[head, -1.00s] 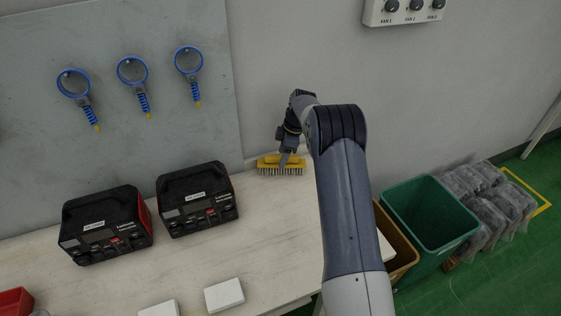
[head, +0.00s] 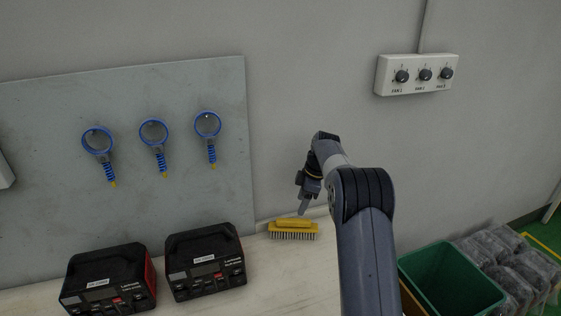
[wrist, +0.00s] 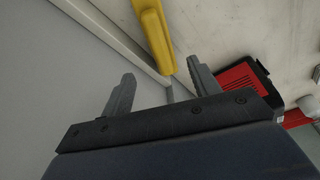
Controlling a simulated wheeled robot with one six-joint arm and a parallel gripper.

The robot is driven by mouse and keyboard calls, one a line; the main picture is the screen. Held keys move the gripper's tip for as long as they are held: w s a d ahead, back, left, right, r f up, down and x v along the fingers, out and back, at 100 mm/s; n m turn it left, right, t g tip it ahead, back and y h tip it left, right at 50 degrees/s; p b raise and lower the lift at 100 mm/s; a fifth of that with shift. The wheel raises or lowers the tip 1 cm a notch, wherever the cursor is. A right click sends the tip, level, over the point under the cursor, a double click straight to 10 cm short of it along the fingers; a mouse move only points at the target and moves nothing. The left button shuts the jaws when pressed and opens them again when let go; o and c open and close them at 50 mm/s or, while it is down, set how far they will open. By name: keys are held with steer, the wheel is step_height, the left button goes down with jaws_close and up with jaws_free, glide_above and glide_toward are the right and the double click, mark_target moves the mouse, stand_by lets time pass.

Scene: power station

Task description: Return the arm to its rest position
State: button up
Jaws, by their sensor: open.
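My arm (head: 366,250) reaches up from the bottom of the head view toward the back of the bench. My gripper (head: 304,208) hangs at its end, above a yellow brush (head: 293,229) with dark bristles. The brush rests on the bench close to the wall. In the wrist view my gripper's two fingers (wrist: 158,82) stand wide apart with nothing between them. The yellow brush (wrist: 154,35) shows beyond the fingertips, apart from them.
Two black and red power units (head: 108,281) (head: 206,262) stand on the bench (head: 262,290) to the left. Blue ring tools (head: 153,134) hang on a grey board. A fan switch box (head: 418,75) is on the wall. A green bin (head: 450,280) and grey bags (head: 500,262) are at right.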

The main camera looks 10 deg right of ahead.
mark_target(291, 219)
steer(key=p+x, duration=0.1)
steer(key=x, duration=1)
steer(key=shift+a+f, duration=0.1)
steer(key=shift+f, duration=0.1)
steer(key=shift+r, duration=1.85)
steer(key=shift+f, duration=0.1)
